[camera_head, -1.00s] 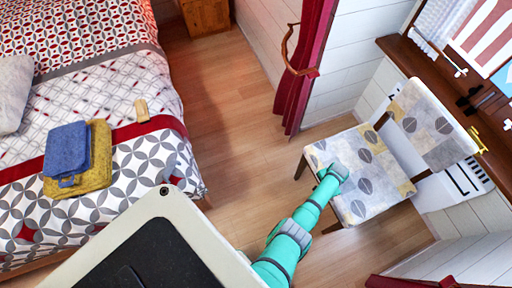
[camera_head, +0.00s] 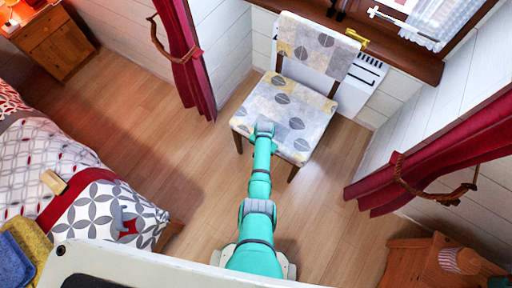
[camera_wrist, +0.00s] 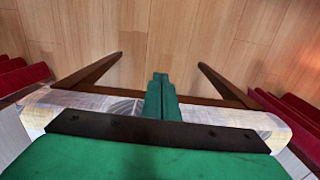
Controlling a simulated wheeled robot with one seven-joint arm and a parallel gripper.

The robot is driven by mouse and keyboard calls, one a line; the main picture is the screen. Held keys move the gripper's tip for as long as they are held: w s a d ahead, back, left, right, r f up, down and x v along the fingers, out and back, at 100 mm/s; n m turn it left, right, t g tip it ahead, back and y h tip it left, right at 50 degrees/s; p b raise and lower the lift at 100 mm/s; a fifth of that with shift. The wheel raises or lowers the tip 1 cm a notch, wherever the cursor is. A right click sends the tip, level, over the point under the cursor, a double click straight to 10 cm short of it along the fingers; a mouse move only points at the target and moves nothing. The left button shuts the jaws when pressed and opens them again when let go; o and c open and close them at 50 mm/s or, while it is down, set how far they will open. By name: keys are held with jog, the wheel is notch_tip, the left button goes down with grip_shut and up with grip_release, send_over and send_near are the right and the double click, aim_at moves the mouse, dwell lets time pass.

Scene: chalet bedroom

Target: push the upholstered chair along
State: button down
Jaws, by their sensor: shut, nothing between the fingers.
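The upholstered chair (camera_head: 283,112) stands upright in the upper middle of the head view, its seat and back covered in grey, cream and yellow cloth with a leaf pattern. Its back is toward the window wall, and its front edge faces me. My gripper (camera_head: 264,130) is at the front edge of the seat, with the fingers shut and empty. In the wrist view my gripper (camera_wrist: 161,92) points down over the chair's edge (camera_wrist: 85,101), between two dark wooden legs. I cannot tell whether it touches the chair.
A white heater (camera_head: 358,82) is on the wall behind the chair. Red curtains (camera_head: 188,55) hang on both sides. The bed (camera_head: 75,165) is at left, a wooden cabinet (camera_head: 405,262) at lower right. The wooden floor (camera_head: 165,120) between bed and chair is clear.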

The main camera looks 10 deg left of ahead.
notch_tip(320, 180, up, 10)
jog(key=s, duration=0.1)
jog(key=shift+s+a, duration=0.2)
jog(key=shift+a, duration=0.1)
jog(key=s+d+f+n+t, duration=0.1)
jog(key=s+d+f+t, duration=0.25)
jog(key=s, duration=0.55)
jog(key=s+r+n+t, duration=0.1)
jog(key=s+r+t, duration=0.35)
jog(key=s, duration=0.55)
jog(key=s+r+n+t, duration=0.1)
jog(key=s+r, duration=0.4)
jog(key=r, duration=0.6)
jog(key=s+d+r+t, duration=0.1)
jog(key=s+r+t, duration=0.3)
jog(key=r, duration=0.7)
jog(key=s+d+r+n+t, duration=0.1)
jog(key=s+r, duration=0.4)
jog(key=r, duration=0.6)
jog(key=shift+s+n+t, duration=0.3)
jog(key=shift+s+t, duration=0.1)
jog(key=shift+t, duration=0.3)
jog(key=shift+r, duration=0.1)
